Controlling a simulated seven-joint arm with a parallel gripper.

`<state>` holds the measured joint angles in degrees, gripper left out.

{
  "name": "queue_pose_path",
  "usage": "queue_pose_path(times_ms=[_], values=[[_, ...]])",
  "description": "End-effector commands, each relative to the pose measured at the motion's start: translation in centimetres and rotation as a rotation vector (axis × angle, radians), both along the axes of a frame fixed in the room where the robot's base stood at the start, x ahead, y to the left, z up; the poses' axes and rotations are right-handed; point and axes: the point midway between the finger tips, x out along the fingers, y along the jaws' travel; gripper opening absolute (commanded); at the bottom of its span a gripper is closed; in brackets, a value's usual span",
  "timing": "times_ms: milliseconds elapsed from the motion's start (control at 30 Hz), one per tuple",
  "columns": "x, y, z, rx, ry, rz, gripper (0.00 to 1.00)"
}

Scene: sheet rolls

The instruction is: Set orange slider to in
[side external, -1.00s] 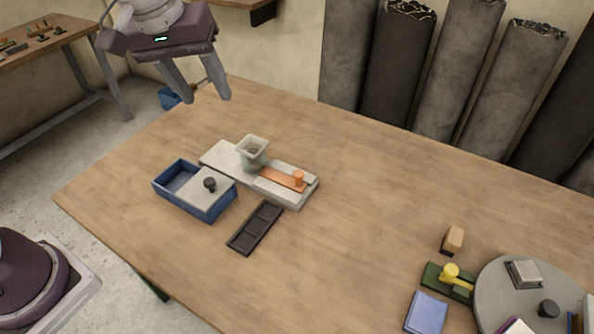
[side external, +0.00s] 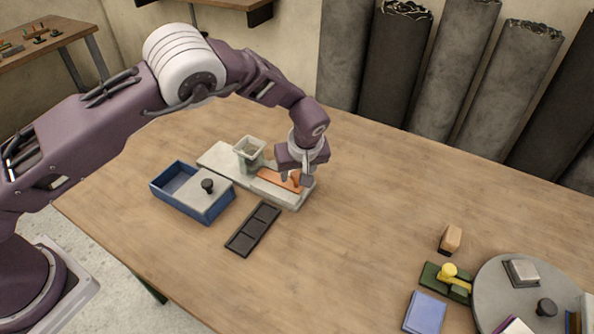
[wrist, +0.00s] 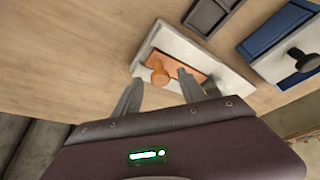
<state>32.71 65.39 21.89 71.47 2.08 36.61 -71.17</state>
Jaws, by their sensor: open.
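The orange slider (side external: 276,179) is a flat strip with an upright round knob, set in a pale grey base (side external: 222,158). Its knob is at the right end of the strip, partly hidden by my gripper in the side external view. My gripper (side external: 296,181) is open over that end of the base, pointing down. In the wrist view the orange knob (wrist: 160,75) stands between and just beyond the fingertips of my gripper (wrist: 160,80). I cannot tell whether either finger touches it.
A pale square cup (side external: 249,153) stands on the base left of the slider. A blue box (side external: 205,215) with a grey lid and black knob and a dark tray (side external: 253,229) lie in front. A grey turntable (side external: 491,300) is at the right; the table's middle is clear.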

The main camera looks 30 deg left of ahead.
Motion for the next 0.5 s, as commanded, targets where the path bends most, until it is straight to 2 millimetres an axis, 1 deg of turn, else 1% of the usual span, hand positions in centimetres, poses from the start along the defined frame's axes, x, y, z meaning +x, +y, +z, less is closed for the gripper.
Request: queue_pose_path(times_ms=[167,200,267,300,433,500], values=[[0.03,0.02,-0.03,-0.001,-0.001,0.0,0.49],[0.03,0.01,-0.02,-0.001,-0.001,0.0,0.47],[0.03,0.03,-0.02,0.0,0.0,0.0,0.35],[0.03,0.02,-0.01,0.0,0.0,0.0,0.27],[0.03,0.02,0.0,-0.001,-0.001,0.0,0.02],[0.03,0.02,0.0,-0.001,-0.001,0.0,0.0]])
